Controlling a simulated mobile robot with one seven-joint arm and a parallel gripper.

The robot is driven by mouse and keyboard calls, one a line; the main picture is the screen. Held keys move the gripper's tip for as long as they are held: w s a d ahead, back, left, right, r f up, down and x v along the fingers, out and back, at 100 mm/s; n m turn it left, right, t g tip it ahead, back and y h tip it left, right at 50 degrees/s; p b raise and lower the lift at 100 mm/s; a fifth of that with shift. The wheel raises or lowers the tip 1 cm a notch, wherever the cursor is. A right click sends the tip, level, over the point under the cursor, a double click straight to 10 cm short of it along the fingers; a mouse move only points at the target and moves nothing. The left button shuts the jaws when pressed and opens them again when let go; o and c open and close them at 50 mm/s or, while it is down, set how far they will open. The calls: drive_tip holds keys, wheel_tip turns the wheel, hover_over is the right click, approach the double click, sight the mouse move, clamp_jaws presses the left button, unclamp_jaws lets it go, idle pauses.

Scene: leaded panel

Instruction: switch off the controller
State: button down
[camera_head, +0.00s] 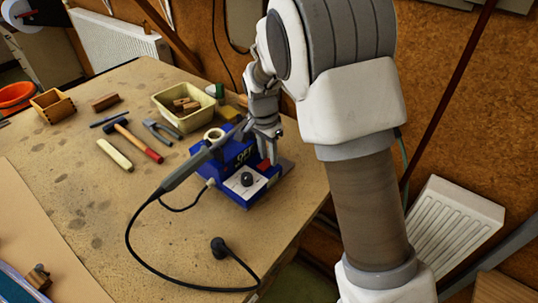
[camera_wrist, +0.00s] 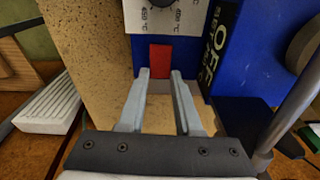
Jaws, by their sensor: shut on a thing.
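The controller is a blue box (camera_head: 237,151) near the right edge of the bench. Its front has a white dial plate with a black knob (camera_head: 247,179); the wrist view shows this dial (camera_wrist: 163,14) with °C marks. A red switch (camera_wrist: 160,60) sits on the blue face below the dial. My gripper (camera_wrist: 160,73) is shut on the red switch, one finger at each side of it. In the head view my gripper (camera_head: 267,158) reaches down to the controller from above. A dark panel (camera_wrist: 218,45) beside the dial face carries the letters OFF, seen sideways.
A grey-handled iron (camera_head: 187,168) leans at the controller's left, with a black cable looping to the bench's front. A cream tub (camera_head: 183,116), pliers (camera_head: 164,131) and a hammer (camera_head: 138,141) lie farther left. A radiator (camera_head: 452,228) stands right of the bench.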

drive_tip(key=shift+s+a+r+t+h+b, duration=0.1)
drive_tip(key=shift+s+t+h+b, duration=0.1)
drive_tip(key=shift+t+h+b, duration=0.4)
drive_tip(key=c, duration=0.6)
unclamp_jaws()
drive_tip(key=shift+r, duration=0.1)
drive_tip(key=p+v, duration=0.1)
drive_tip(key=v, duration=1.6)
drive_tip(key=shift+s+r, duration=0.15)
